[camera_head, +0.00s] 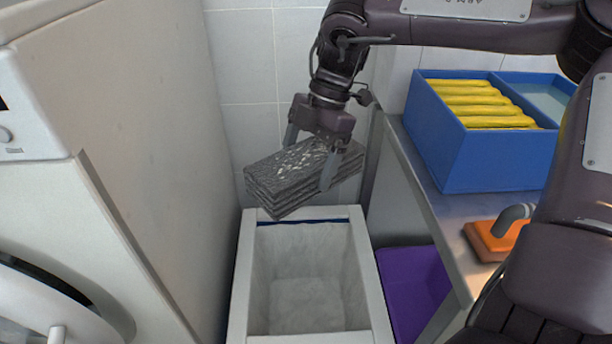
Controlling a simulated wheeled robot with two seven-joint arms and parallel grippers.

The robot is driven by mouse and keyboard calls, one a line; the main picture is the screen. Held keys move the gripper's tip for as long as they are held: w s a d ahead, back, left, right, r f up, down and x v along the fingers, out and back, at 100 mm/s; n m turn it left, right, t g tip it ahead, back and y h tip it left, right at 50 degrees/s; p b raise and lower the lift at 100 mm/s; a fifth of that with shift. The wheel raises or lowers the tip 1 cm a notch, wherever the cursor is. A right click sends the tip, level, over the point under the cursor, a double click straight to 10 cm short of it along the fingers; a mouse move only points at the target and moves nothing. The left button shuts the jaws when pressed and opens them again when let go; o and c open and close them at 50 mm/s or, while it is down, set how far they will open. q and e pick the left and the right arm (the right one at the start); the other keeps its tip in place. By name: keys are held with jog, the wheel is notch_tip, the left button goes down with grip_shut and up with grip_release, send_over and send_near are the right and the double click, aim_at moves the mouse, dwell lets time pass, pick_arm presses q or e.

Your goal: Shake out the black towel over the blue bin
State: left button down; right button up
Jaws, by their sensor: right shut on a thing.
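The black towel (275,188) looks dark grey, is folded into a layered stack, and has pale flecks scattered on top. My right gripper (309,160) is shut on it and holds it tilted above the back edge of a bin. That bin (239,288) stands below with a whitish rim, a pale liner inside and a thin dark blue strip along its back inner edge. Its visible inside looks empty. The only mostly blue container is a box (478,165) on the counter at the right, holding several yellow rolled towels. My left gripper is not in view.
A white front-loading machine (130,150) closes off the left side. A metal counter (425,178) runs along the right, with an orange brush-like object (490,243) on it. A purple bin (412,290) sits low beside the whitish one. A tiled wall (240,60) is behind.

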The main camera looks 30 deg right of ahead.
jog(key=shift+d+x, duration=0.15)
jog(key=shift+x, duration=0.65)
jog(key=shift+d+x, duration=0.15)
jog(key=shift+x, duration=0.6)
jog(key=r, duration=0.4)
jog(key=shift+w+d, duration=0.15)
jog(key=shift+w, duration=0.05)
jog(key=shift+d, duration=0.2)
jog(key=f, duration=0.4)
jog(key=shift+s+a, duration=0.3)
jog(key=shift+s, duration=0.1)
jog(key=shift+w, duration=0.2)
jog(key=shift+w+d, duration=0.15)
jog(key=shift+d, duration=0.05)
jog(key=shift+a, duration=0.1)
